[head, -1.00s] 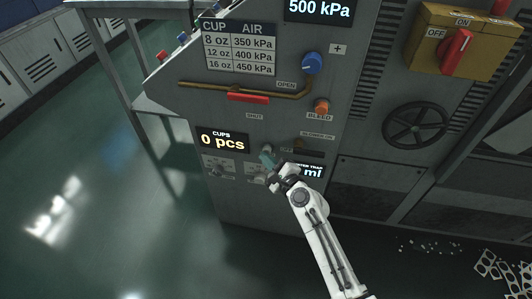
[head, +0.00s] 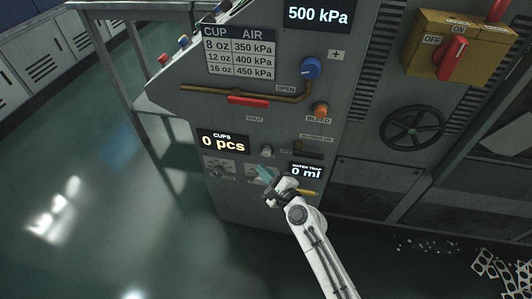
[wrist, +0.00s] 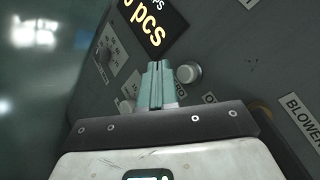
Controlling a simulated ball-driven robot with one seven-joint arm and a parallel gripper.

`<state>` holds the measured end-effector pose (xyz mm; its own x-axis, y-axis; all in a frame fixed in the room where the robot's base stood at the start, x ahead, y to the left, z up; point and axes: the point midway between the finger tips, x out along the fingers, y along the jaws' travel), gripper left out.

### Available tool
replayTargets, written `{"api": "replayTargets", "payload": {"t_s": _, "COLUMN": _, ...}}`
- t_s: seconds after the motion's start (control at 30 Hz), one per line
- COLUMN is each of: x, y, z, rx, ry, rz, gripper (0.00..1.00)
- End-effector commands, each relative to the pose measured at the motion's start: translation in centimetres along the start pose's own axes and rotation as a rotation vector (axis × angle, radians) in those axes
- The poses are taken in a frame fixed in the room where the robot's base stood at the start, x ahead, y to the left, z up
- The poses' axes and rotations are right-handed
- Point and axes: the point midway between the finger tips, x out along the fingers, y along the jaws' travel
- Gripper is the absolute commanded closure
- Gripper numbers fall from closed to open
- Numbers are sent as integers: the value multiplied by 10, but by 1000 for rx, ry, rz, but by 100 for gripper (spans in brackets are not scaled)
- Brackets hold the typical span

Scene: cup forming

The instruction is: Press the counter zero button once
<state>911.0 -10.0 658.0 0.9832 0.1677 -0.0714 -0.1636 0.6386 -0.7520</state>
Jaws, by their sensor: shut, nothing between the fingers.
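The cups counter display (head: 222,142) reads 0 pcs on the grey machine panel; part of it shows in the wrist view (wrist: 150,22). A small round grey button (head: 266,151) sits just right of and below the display. In the wrist view the button (wrist: 188,73) is right of my fingertips, with a label ending in "RO" below it, partly hidden by the fingers. My gripper (head: 264,173) is shut and empty, its teal fingers below the button in the head view. In the wrist view my fingertips (wrist: 154,66) are beside the button; I cannot tell whether they touch the panel.
The water trap display (head: 306,171) reads 0 ml, with a yellow handle (head: 304,192) below it. Dials (head: 219,169) sit under the counter. Above are an orange bleed knob (head: 320,109), a blue knob (head: 310,68) and a red handle (head: 248,100). Open floor lies left.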

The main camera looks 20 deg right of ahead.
Motion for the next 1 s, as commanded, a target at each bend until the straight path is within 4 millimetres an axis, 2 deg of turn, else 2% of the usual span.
{"api": "replayTargets", "payload": {"t_s": 0.3, "x": -17, "y": 12, "z": 13, "rx": -1, "ry": -1, "rz": 2, "gripper": 100}}
{"api": "replayTargets", "payload": {"t_s": 1.0, "x": -17, "y": 13, "z": 13, "rx": -1, "ry": 0, "rz": 0, "gripper": 100}}
